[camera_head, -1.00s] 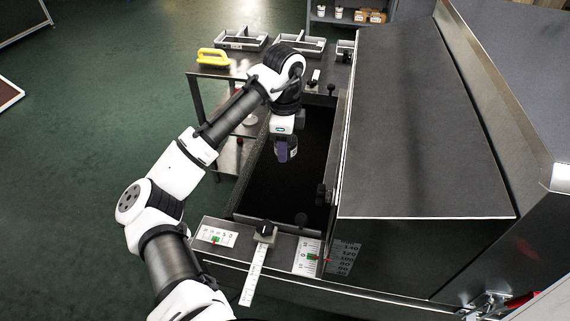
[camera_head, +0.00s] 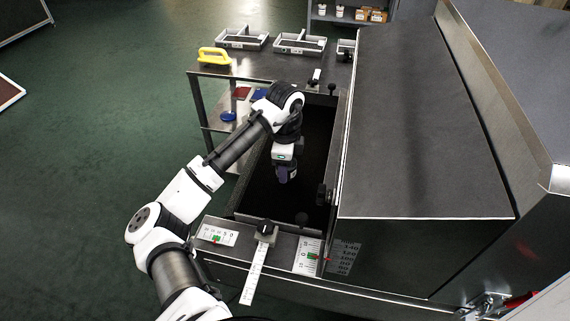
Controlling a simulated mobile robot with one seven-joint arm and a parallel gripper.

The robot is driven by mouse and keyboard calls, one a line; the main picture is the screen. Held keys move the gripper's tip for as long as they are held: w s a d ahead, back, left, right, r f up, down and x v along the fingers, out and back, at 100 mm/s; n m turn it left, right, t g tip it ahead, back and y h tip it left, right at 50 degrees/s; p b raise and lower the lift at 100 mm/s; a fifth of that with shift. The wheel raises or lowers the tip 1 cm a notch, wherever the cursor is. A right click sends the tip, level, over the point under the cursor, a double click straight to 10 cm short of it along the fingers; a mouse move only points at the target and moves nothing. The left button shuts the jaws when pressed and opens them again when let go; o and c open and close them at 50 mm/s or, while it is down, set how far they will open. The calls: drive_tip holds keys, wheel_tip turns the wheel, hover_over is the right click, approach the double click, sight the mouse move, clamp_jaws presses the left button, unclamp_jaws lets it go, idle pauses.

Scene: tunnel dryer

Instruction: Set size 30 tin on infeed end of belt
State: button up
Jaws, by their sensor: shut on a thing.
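My gripper (camera_head: 286,175) points down over the dark belt (camera_head: 262,192) at its open infeed end, in front of the dryer housing. It is shut on a small tin (camera_head: 293,174), of which only a pale sliver shows beside the dark fingers. The size mark on the tin cannot be read. I cannot tell whether the tin touches the belt or hangs just above it.
The dryer housing (camera_head: 420,120) rises right of the belt. A front ledge carries scales and a ruler (camera_head: 254,275). Behind stands a table (camera_head: 270,68) with grey trays (camera_head: 300,44) and a yellow-handled tool (camera_head: 214,56). Blue and red items lie on its lower shelf.

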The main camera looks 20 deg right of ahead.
drive_tip(key=o, duration=1)
drive_tip(key=shift+c, duration=0.2)
wheel_tip(320, 180, up, 12)
drive_tip(key=shift+r+b, duration=0.15)
drive_tip(key=shift+b, duration=0.15)
